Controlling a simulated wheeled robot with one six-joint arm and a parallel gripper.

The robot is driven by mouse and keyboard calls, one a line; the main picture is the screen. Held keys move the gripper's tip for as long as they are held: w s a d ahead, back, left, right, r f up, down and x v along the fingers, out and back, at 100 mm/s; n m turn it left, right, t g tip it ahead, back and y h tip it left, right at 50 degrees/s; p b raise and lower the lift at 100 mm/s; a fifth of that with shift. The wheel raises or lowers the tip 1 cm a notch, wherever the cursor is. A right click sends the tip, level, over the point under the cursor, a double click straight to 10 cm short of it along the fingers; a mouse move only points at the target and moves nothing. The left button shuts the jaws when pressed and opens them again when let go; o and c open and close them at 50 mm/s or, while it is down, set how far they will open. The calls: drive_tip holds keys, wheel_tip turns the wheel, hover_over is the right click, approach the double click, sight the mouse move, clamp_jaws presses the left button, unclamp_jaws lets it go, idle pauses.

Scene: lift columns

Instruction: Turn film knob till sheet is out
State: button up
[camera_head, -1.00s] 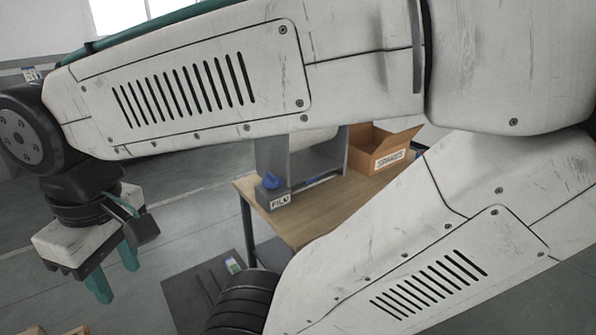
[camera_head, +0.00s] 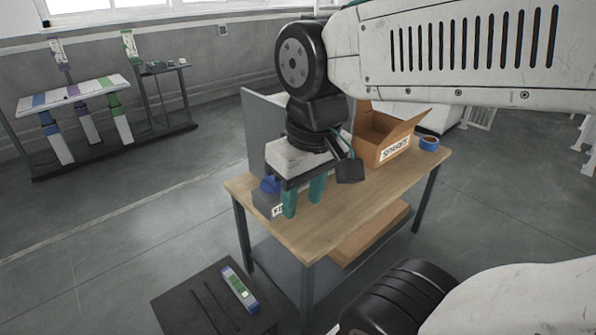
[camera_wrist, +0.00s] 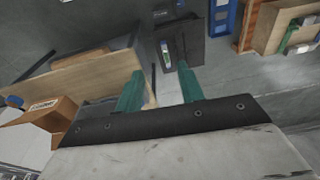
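The blue film knob (camera_head: 269,184) sits on a small grey box (camera_head: 264,201) with a partly hidden label, at the table's left end. A grey upright panel (camera_head: 258,125) stands behind it. No film sheet can be made out. My gripper (camera_head: 303,204) is open and empty, its two teal fingers pointing down just right of the knob box in the picture. The left finger partly covers the label; contact cannot be told. In the wrist view my gripper (camera_wrist: 160,90) shows its fingers apart with nothing between them; the knob is not visible there.
The wooden table (camera_head: 335,225) also holds an open cardboard box (camera_head: 392,143) labelled SPARES and a blue tape roll (camera_head: 429,143). A low dark stand (camera_head: 190,312) with a coloured item is in front. A rack of coloured columns (camera_head: 75,95) stands far left, with clear floor between.

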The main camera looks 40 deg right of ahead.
drive_tip(key=w+d+f+t, duration=0.1)
drive_tip(key=w+d+f, duration=0.15)
drive_tip(key=w, duration=1.35)
drive_tip(key=t, duration=0.2)
hover_over(272, 184)
drive_tip(key=s, duration=0.2)
drive_tip(key=shift+m, duration=0.3)
drive_tip(key=f, duration=2)
drive_tip(key=shift+d+f, duration=0.3)
drive_tip(key=shift+d, duration=0.1)
drive_tip(key=x, duration=0.7)
drive_tip(key=shift+w+d+f, duration=0.15)
drive_tip(key=shift+f, duration=0.2)
clamp_jaws()
